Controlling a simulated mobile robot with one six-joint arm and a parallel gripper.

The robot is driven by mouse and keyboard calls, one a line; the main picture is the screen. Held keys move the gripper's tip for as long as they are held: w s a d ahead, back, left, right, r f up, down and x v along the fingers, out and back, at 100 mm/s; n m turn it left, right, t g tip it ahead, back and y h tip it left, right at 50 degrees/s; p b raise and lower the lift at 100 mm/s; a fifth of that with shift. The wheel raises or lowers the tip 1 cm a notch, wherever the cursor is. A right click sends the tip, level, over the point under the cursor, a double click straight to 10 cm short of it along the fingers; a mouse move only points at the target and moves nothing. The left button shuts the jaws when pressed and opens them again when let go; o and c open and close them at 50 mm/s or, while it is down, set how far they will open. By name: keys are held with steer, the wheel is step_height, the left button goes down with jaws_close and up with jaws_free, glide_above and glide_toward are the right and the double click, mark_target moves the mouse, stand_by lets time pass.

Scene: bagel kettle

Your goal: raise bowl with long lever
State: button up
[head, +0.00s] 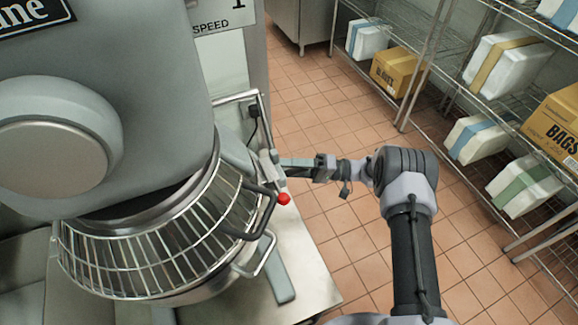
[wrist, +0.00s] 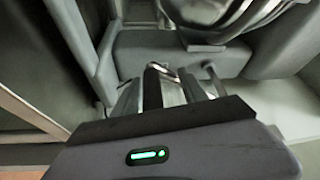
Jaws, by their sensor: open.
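The steel bowl (head: 205,291) sits under the mixer head, below a wire guard (head: 150,262), in the head view. Its underside also shows at the top of the wrist view (wrist: 225,18). A slim lever-like bar (head: 268,158) stands at the right side of the mixer column. A red knob (head: 284,199) is just below it. My gripper (head: 284,164) is open beside that bar, right of the bowl. In the wrist view the fingers (wrist: 167,88) are apart, with a light metal end between or just beyond them. I cannot tell whether they touch it.
The grey mixer (head: 110,80) fills the left. A steel table edge (head: 320,270) lies under the bowl side. Wire shelves (head: 440,75) with boxes and wrapped packages stand at the right. Tiled floor (head: 330,120) is open between the mixer and shelves.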

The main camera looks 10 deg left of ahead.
steer(key=shift+s+a+f, duration=0.15)
steer(key=shift+s, duration=0.25)
steer(key=shift+w, duration=0.1)
steer(key=shift+w+d, duration=0.1)
steer(key=shift+d, duration=0.15)
steer(key=v, duration=1.7)
